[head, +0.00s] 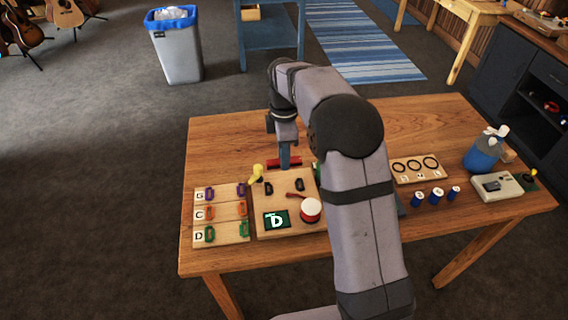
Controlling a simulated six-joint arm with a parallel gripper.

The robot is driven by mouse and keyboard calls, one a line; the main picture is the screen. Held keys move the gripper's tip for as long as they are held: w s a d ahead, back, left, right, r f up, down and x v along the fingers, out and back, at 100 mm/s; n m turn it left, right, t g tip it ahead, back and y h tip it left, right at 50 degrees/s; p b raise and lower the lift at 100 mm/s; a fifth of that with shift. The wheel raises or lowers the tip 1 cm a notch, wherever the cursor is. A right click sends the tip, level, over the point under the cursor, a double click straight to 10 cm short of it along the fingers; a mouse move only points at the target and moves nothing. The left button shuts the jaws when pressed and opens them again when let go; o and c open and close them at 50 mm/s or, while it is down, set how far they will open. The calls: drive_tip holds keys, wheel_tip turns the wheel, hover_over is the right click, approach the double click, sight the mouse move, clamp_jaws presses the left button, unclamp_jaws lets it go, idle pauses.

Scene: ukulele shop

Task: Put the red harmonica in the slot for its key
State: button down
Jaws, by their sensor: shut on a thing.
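My gripper (285,165) points down over the back of the middle wooden board (262,232) and is shut on the red harmonica (273,162). The gripper covers the middle of the harmonica. I cannot tell whether the harmonica touches anything beneath it. To the left, a wooden rack (222,223) has three rows lettered G, C and D. Paired brackets are purple (209,193) in the G row, orange (209,212) in the C row and green (210,233) in the D row. A dark green card (276,220) on the middle board shows a white D.
The middle board also holds black brackets (299,184), a white and red round pot (311,209) and a yellow item (257,172). My arm hides the table's centre. To the right are a ring board (418,168), blue cylinders (437,195), a blue bottle (482,155) and a beige device (496,186).

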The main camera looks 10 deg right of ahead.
drive_tip(key=s+a+r+n, duration=0.2)
drive_tip(key=s+a+n, duration=0.15)
drive_tip(key=a, duration=0.95)
drive_tip(key=s+a+f+m, duration=0.3)
drive_tip(key=s+a+f, duration=0.2)
drive_tip(key=s, duration=0.3)
drive_tip(key=shift+s+f, duration=0.25)
drive_tip(key=shift+f, duration=0.35)
drive_tip(key=shift+f+m, duration=0.1)
drive_tip(key=shift+m, duration=0.15)
drive_tip(key=shift+f+b, duration=2.15)
drive_tip(key=shift+f, duration=0.4)
